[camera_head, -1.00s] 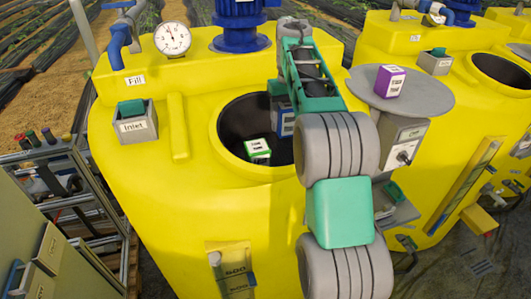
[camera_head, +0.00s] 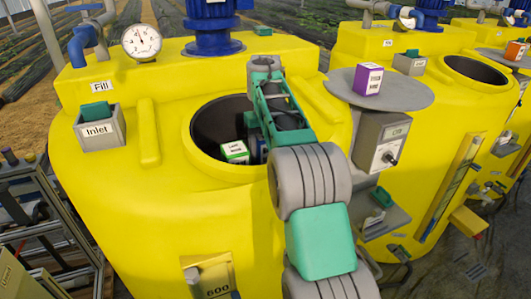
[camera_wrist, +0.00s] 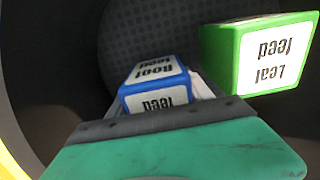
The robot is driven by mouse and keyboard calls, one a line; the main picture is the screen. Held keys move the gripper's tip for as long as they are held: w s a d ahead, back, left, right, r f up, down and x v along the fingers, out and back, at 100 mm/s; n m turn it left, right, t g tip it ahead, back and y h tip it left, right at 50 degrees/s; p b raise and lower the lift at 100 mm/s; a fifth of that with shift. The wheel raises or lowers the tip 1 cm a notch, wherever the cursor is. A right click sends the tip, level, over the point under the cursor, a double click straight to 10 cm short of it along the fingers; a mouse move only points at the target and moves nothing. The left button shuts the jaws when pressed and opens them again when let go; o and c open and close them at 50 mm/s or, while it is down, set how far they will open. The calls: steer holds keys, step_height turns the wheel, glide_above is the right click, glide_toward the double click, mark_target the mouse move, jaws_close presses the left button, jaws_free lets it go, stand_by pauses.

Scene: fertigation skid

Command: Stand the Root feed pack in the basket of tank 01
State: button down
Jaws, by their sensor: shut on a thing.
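The Root feed pack, a blue and white box, is held in my gripper (camera_wrist: 160,112) in the wrist view (camera_wrist: 157,72). In the head view only a sliver of it (camera_head: 261,152) shows beside my arm, inside the round opening of the near yellow tank (camera_head: 110,190). A green and white Leaf feed pack (camera_wrist: 272,55) is to its right in the wrist view, apart from it; it shows in the head view too (camera_head: 234,152). A dark dotted surface (camera_wrist: 190,25) lies behind both packs. I cannot tell whether the Root feed pack touches the bottom.
The tank's raised yellow rim (camera_head: 200,172) surrounds my gripper. A grey round shelf (camera_head: 410,95) at right carries a purple and white pack (camera_head: 368,79). An Inlet box (camera_head: 99,128) and a gauge (camera_head: 142,41) are on the tank. More yellow tanks stand at right.

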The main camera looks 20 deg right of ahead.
steer(key=shift+c, duration=2.1)
jaws_free()
steer(key=shift+f, duration=0.1)
step_height(320, 180, up, 12)
steer(key=p, duration=1.1)
steer(key=shift+r, duration=0.2)
